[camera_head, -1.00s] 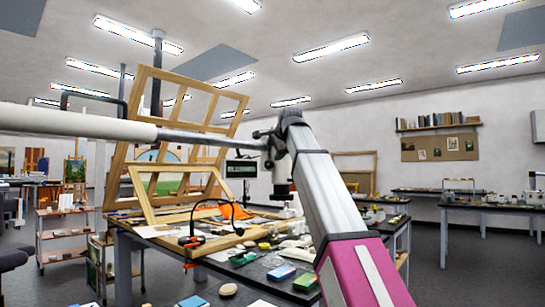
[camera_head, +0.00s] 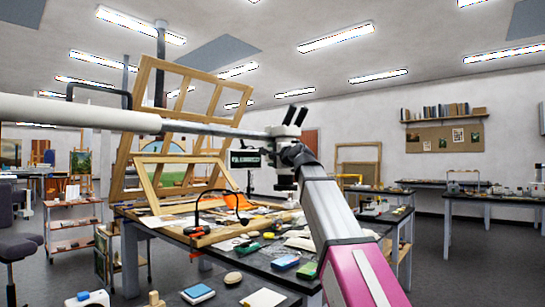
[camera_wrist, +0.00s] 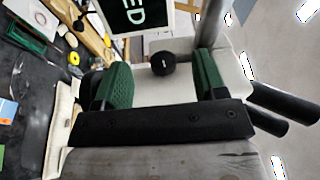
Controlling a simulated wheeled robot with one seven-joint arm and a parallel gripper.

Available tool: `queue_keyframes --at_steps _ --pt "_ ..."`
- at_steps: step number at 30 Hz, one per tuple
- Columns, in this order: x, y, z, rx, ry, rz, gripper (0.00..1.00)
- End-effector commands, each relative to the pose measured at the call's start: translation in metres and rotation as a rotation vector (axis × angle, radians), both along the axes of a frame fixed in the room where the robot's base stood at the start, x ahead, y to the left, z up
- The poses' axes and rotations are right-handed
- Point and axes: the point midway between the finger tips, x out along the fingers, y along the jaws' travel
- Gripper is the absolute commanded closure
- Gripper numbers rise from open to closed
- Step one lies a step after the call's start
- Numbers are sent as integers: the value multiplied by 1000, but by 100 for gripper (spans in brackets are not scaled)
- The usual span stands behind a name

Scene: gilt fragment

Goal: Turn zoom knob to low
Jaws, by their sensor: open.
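The black zoom knob (camera_wrist: 163,64) sits on the white side of the microscope body (camera_wrist: 148,88) in the wrist view. My gripper (camera_wrist: 166,64) is open, with one green pad to each side of the knob and a gap on both sides. I cannot tell how far the tips reach along the knob. In the head view the white microscope head (camera_head: 284,131), with black eyepieces (camera_head: 297,114), hangs on a long boom (camera_head: 210,129). My arm's end is close against its right side there. The knob and my fingers are hidden in the head view.
A dark sign (camera_head: 246,159) with pale letters stands left of the microscope. The worktable (camera_head: 262,270) below holds boxes, stones and a black hooped item (camera_head: 203,205). A wooden frame (camera_head: 190,100) stands behind. The boom crosses from the left edge.

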Motion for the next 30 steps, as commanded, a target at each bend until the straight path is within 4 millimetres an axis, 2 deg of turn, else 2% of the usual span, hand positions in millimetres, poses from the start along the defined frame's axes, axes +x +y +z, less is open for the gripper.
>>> queue_keyframes --at_steps 1,4,9,12,20,30 --pt "-6 -7 -14 64 -33 -14 35" --pt "-7 -20 -24 177 -89 -52 35" --pt "-7 -36 -34 281 -129 -106 35" --pt "-5 -38 -34 296 -136 -116 35" --pt "15 -29 -26 298 -136 -116 35" --pt "65 -3 -8 297 -135 -114 35"
